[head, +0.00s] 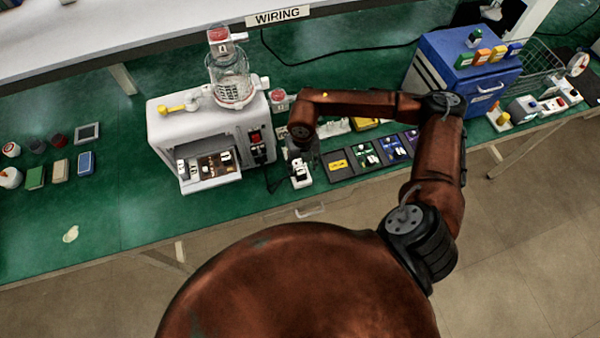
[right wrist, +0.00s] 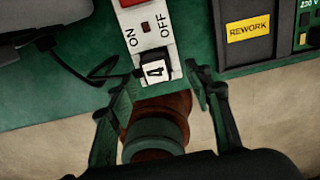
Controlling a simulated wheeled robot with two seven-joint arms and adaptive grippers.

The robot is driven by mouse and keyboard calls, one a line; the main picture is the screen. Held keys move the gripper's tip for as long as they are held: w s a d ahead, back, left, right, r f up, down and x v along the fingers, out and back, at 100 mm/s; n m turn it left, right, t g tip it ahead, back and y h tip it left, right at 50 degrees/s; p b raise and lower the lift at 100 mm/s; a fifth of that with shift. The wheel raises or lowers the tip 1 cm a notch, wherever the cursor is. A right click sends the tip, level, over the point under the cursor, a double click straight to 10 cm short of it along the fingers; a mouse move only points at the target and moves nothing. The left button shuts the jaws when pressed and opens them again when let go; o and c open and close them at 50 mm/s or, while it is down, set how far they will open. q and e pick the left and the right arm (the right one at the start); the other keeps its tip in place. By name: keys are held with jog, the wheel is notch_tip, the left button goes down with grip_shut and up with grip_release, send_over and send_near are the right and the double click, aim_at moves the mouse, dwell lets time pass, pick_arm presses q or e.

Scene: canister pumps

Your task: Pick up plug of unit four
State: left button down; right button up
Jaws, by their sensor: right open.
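The plug (right wrist: 155,70) marked "4" sits at the lower end of a white ON/OFF switch strip (right wrist: 148,30). A black cable shows beside it. The strip also shows at the table's front edge in the head view (head: 300,173). My right gripper (right wrist: 163,92) is open, with its fingers apart on either side just short of the plug. In the head view my right gripper (head: 299,153) is over the strip, small and partly hidden by its arm. The white pump unit (head: 205,125) with a jar topped by a "4" label stands left of it. My left gripper is out of view.
Dark trays, one with a yellow REWORK label (right wrist: 249,28), lie right of the strip. A blue cabinet (head: 462,68) and a wire basket (head: 540,65) stand further right. Small coloured blocks and jars lie at the left.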

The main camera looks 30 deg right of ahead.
aim_at(301, 170)
jog(key=f, duration=0.4)
jog(key=shift+w+a, duration=0.15)
jog(key=shift+w, duration=0.1)
jog(key=c, duration=1.1)
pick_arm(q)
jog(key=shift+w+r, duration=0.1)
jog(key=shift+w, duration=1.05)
pick_arm(e)
jog(key=shift+c, duration=0.7)
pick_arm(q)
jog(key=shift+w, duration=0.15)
